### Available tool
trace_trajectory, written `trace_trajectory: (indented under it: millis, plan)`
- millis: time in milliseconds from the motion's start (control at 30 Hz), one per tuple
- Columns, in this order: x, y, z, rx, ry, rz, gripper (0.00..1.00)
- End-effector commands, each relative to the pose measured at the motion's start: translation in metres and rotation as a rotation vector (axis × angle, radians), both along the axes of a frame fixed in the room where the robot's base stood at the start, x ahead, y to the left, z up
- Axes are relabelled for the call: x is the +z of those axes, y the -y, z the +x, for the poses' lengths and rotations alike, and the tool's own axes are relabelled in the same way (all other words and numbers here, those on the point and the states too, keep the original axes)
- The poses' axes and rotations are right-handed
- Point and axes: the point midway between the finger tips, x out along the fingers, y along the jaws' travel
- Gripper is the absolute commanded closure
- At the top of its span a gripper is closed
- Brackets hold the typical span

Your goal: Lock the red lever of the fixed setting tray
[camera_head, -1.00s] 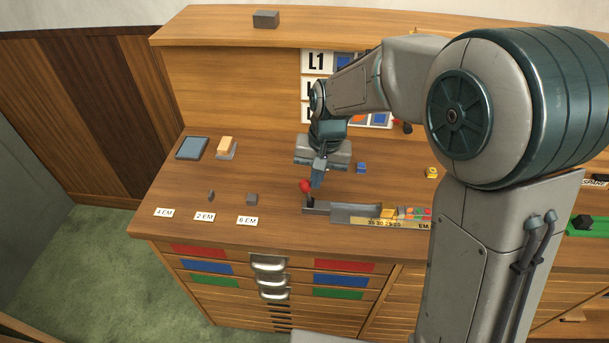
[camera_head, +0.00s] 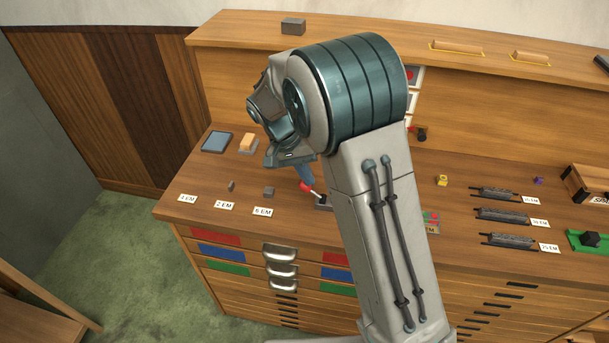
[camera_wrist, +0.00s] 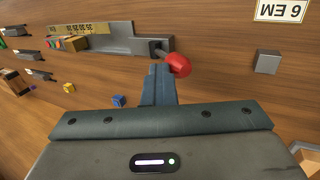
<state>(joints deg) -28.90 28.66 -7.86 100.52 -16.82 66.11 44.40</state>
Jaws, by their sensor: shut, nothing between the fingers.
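The red lever (camera_head: 306,188) has a ball knob on a thin shaft. It leans to the left, outward from the left end of the grey setting tray (camera_head: 321,202), in the head view. My arm hides most of the tray there. In the wrist view the red knob (camera_wrist: 180,65) sticks out past the end of the tray (camera_wrist: 118,40). My gripper (camera_head: 304,178) is shut and empty, with its fingers just behind the knob. In the wrist view the fingertips (camera_wrist: 160,70) are right beside the knob and shaft; I cannot tell whether they touch.
Small grey blocks (camera_head: 269,192) stand behind the EM labels (camera_head: 263,212), left of the tray. A blue pad (camera_head: 217,141) and an orange-topped block (camera_head: 249,143) lie farther back. A blue piece (camera_wrist: 119,101) sits near the fingers. Drawers (camera_head: 282,270) are below the front edge.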

Motion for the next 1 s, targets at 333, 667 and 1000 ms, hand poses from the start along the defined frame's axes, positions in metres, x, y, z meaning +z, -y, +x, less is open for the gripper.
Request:
trace_trajectory:
  millis: [333, 667, 1000]
  plan:
    - [-0.001, -0.003, 0.000, 0.002, -0.001, 0.004, 1.00]
    - [0.006, 0.001, -0.001, 0.003, 0.000, 0.006, 1.00]
    - [0.060, 0.008, 0.001, 0.002, 0.007, 0.005, 1.00]
